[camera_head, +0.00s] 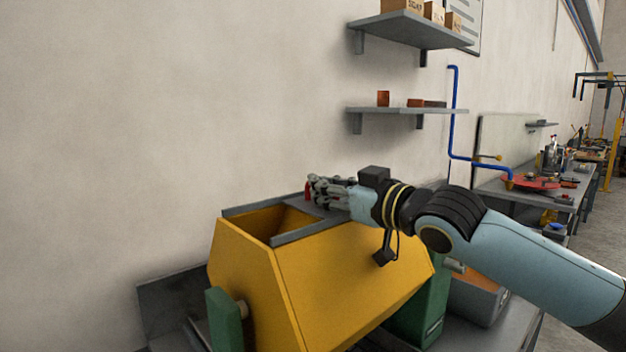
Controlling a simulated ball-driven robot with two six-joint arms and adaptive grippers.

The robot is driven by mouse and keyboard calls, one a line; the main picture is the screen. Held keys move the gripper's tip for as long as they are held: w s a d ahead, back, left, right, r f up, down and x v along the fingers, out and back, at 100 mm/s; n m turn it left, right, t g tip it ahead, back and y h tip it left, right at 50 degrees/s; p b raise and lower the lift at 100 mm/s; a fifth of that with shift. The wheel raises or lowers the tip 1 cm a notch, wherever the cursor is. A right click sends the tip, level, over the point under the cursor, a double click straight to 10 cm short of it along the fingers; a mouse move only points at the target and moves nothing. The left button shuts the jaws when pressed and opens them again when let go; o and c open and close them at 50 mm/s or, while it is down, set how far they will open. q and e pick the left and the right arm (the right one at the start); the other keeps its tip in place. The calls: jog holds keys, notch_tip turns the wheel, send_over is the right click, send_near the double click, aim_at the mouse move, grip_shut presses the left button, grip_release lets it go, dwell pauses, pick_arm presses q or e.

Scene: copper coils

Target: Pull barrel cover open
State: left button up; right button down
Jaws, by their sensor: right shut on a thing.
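The yellow barrel (320,285) with slanted flat sides sits on green supports in the lower middle of the head view. Its top has grey rails and a dark opening (262,222) at the left end. The grey cover (303,217) lies between the rails, to the right of that opening. The fingers hide part of the handle, and my arm hides the right end of the top. My left gripper is not in view.
Two grey wall shelves stand above, the upper one (412,32) with boxes and the lower one (400,110) with small copper-coloured pieces. A blue pipe (452,120) runs down the wall. A workbench (530,190) with a red item stands at the right.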

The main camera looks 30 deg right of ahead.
jog(key=shift+d+f, duration=0.1)
jog(key=shift+d, duration=0.15)
jog(key=c, duration=1.4)
grip_release()
jog(key=shift+s, duration=0.1)
jog(key=shift+s+f, duration=0.15)
jog(key=shift+s, duration=0.3)
jog(key=s, duration=0.3)
jog(key=s+d, duration=0.1)
jog(key=s, duration=0.1)
jog(key=shift+s, duration=0.1)
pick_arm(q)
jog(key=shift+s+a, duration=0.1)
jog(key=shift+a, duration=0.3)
pick_arm(e)
jog(key=shift+s+r, duration=0.3)
jog(key=shift+s, duration=0.3)
